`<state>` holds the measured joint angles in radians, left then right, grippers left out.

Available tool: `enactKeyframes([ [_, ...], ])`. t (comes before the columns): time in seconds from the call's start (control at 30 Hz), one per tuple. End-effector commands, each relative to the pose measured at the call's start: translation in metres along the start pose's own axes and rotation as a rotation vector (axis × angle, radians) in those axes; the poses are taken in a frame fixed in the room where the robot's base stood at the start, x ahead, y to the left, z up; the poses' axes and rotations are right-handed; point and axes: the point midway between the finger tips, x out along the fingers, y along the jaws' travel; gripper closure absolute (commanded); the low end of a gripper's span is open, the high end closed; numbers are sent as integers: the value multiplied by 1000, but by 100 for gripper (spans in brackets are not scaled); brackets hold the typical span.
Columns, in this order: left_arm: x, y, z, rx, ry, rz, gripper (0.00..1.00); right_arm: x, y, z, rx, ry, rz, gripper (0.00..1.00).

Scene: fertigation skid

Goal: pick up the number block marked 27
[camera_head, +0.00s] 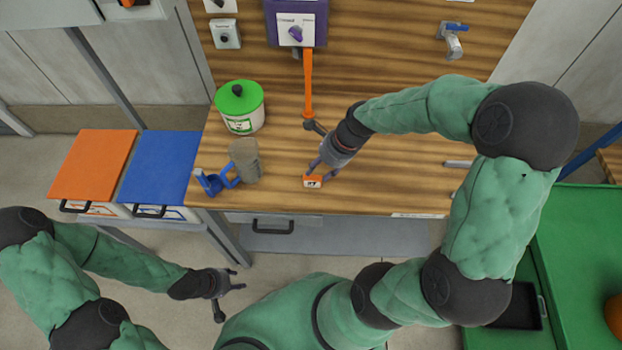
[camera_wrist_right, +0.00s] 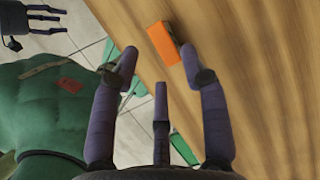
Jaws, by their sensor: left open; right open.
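The number block (camera_head: 313,182) is a small orange block with a white label, near the front edge of the wooden bench top. Its label is too small to read surely in the head view. In the right wrist view it shows as a plain orange block (camera_wrist_right: 163,43) beyond the fingertips, slightly right of the middle. My right gripper (camera_head: 322,168) is open, just above and beside the block, with no clear grip on it. My left gripper (camera_head: 228,292) is open and empty, low in front of the bench; it also shows in the right wrist view (camera_wrist_right: 40,22).
A grey cup (camera_head: 245,160) with a blue clamp-like part (camera_head: 214,181) stands left of the block. A green-lidded tub (camera_head: 240,106) is behind them. The bench (camera_head: 395,185) right of the block is mostly clear.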

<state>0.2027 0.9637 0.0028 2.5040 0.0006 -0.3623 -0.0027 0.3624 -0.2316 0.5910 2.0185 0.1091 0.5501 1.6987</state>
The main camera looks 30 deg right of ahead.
Motion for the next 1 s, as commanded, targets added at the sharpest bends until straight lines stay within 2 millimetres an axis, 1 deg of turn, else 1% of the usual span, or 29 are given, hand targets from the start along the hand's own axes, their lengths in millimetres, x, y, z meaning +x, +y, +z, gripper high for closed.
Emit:
enactKeyframes([
  [0.03,4,-1,0,0,0,0,56,8,0,-1,0,0,3,55],
  [0.1,5,-2,0,0,0,0,56,14,0,-1,0,0,1,55],
  [0.27,6,-2,-1,0,1,0,56,20,0,-1,-1,0,0,55],
  [0.37,10,-4,-1,0,1,0,56,27,1,-2,-1,0,1,55],
  [0.6,26,-9,-2,0,1,0,56,61,4,-7,-2,1,3,55],
  [0.67,28,-10,-2,0,1,0,56,67,4,-6,-3,1,2,55],
  [0.77,28,-10,-2,0,1,0,56,70,3,-6,-2,0,-1,55],
  [0.93,27,-10,-2,0,1,0,56,69,3,-6,-2,0,-1,55],
  [0.97,27,-10,-2,0,1,0,56,69,3,-6,-2,0,-1,63],
  [1.0,27,-10,-2,0,1,0,56,69,3,-6,-2,0,-1,75],
])
